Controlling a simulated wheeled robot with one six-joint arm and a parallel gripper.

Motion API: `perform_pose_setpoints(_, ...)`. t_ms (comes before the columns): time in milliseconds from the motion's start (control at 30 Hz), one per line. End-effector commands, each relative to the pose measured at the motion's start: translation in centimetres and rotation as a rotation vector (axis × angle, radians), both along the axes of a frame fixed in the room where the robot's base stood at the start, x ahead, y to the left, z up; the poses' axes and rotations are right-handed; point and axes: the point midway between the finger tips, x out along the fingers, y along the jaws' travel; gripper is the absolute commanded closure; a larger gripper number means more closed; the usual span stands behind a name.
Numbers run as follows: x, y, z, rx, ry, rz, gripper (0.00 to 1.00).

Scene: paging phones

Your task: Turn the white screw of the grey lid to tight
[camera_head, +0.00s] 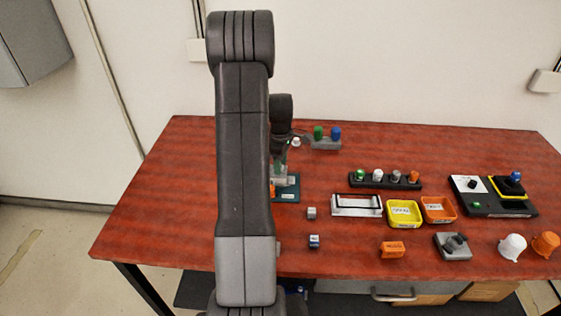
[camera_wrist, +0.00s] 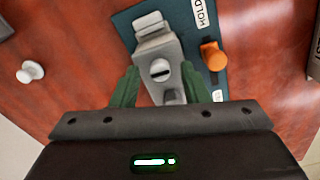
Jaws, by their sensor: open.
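In the wrist view a grey lid (camera_wrist: 166,46) has a round white screw (camera_wrist: 160,70) with a dark slot, which lies nearly crosswise in the picture. The lid is on a dark teal base (camera_wrist: 128,22) with an orange knob (camera_wrist: 212,55) on its right. My gripper (camera_wrist: 159,78) is open, with one green finger on each side of the lid's screw end and nothing held. I cannot tell its height above the screw. In the head view the teal base (camera_head: 291,190) shows partly behind my arm, and my gripper (camera_head: 280,152) is above it; the screw is hidden there.
A white knob (camera_wrist: 30,72) stands apart on the table. Behind is a grey block (camera_head: 326,144) with green and blue knobs. To the right are a dark knob rack (camera_head: 388,181), a yellow tray (camera_head: 404,222) and an orange tray (camera_head: 439,215). The front left table is clear.

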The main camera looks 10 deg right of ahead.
Motion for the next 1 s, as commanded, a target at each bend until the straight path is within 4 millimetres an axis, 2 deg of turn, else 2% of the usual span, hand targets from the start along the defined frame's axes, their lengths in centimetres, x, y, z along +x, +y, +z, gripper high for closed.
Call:
perform_pose_setpoints(300,0.0,0.0,-0.28,0.0,0.0,0.0,0.59)
perform_pose_setpoints(367,0.0,0.0,-0.28,0.0,0.0,0.0,0.69)
perform_pose_setpoints(500,0.0,0.0,-0.26,0.0,0.0,0.0,0.96)
perform_pose_setpoints(533,0.0,0.0,-0.26,0.0,0.0,0.0,1.0)
perform_pose_setpoints(833,0.02,0.0,-0.32,-0.001,-0.001,-0.026,1.0)
perform_pose_setpoints(1000,0.02,-0.01,-0.43,-0.001,-0.001,-0.1,1.0)
